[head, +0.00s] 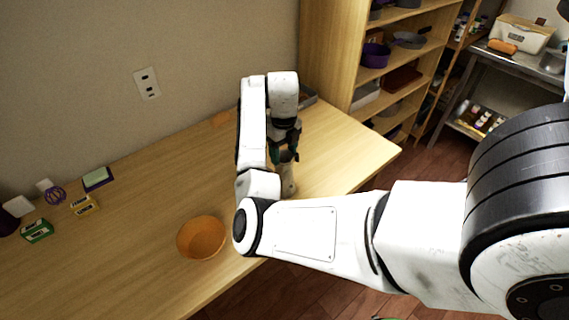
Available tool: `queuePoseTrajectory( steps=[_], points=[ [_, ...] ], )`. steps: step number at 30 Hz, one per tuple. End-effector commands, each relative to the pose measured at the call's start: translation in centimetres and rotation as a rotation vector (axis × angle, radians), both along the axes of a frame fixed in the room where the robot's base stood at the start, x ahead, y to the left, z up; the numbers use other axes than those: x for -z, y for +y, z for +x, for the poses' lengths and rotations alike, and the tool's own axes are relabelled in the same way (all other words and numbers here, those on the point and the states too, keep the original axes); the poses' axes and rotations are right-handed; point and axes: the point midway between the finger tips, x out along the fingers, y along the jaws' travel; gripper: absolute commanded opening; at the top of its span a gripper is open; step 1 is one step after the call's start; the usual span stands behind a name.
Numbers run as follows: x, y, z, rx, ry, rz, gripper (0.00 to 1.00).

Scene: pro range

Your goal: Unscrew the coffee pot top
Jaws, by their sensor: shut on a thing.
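The coffee pot (288,182) stands on the wooden table (335,150), right of the middle of the picture. It looks pale and upright, and my arm hides part of its left side. My gripper (287,156) points down from above and is shut on the top of the pot. The top itself is mostly hidden between the fingers, so its exact shape and whether it is loose cannot be told.
An orange bowl (202,238) sits near the table's front edge. Small boxes (85,205), a sponge-like block (97,178) and a purple item (55,195) lie at the left. A grey tray (308,96) is behind my gripper. Wooden shelves (345,50) stand at the back.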

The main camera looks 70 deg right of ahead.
Motion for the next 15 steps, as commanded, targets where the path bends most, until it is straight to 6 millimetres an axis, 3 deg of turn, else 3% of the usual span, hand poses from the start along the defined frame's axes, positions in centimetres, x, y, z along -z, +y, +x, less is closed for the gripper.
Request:
queuePoseTrajectory(
  steps=[15],
  points=[
    [-0.26,-0.01,-0.05,-0.277,0.001,0.001,0.36]
  ],
)
